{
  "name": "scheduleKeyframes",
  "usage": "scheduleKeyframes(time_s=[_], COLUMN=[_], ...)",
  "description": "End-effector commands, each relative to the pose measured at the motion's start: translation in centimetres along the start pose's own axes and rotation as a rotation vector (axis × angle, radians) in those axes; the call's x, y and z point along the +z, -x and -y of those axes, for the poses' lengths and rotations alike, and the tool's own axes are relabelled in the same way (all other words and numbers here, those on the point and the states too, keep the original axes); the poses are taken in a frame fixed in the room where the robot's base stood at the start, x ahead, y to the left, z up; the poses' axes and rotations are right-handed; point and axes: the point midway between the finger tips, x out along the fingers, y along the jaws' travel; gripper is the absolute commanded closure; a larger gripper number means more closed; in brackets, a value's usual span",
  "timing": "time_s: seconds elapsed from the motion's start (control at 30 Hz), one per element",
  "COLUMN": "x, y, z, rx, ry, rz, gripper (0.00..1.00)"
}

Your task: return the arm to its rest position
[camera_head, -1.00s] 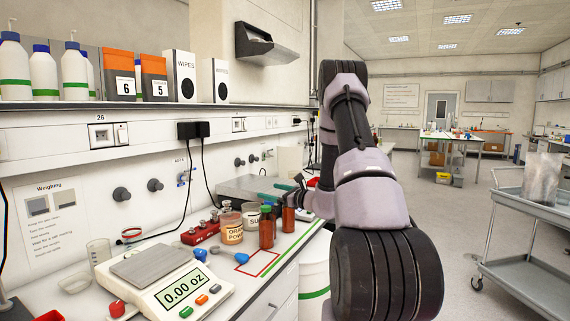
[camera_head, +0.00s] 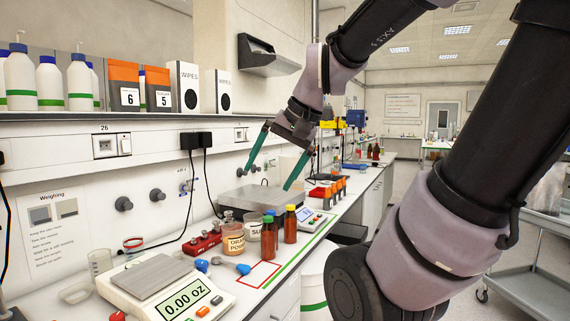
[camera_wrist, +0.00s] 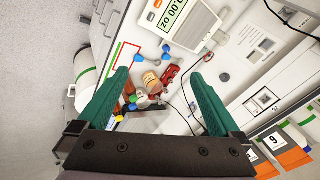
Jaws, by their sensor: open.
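My gripper (camera_head: 273,160) is raised above the bench in the head view, its two green fingers spread apart and pointing down. Nothing is between the fingers. In the wrist view my gripper (camera_wrist: 163,82) also shows open and empty, looking down on the bench.
The bench holds a scale (camera_head: 165,290) reading 0.00 oz, jars (camera_head: 232,241), a red rack (camera_head: 203,245) and blue-handled tools (camera_head: 241,268). A shelf (camera_head: 110,115) with bottles and boxes runs along the wall. A grey cart (camera_head: 530,275) stands at right on open floor.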

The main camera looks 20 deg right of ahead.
Motion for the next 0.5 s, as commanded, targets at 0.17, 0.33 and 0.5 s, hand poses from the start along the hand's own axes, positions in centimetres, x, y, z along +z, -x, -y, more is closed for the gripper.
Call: scheduleKeyframes(time_s=[0.17, 0.33, 0.5], x=[0.3, 0.3, 0.2], y=[2.4, 2.8, 2.8], z=[-1.5, -1.8, -1.8], rx=[0.046, 0.058, 0.058], ry=[0.137, 0.164, 0.163], rz=[-0.137, -0.165, -0.164], gripper=[0.0, 0.0, 0.0])
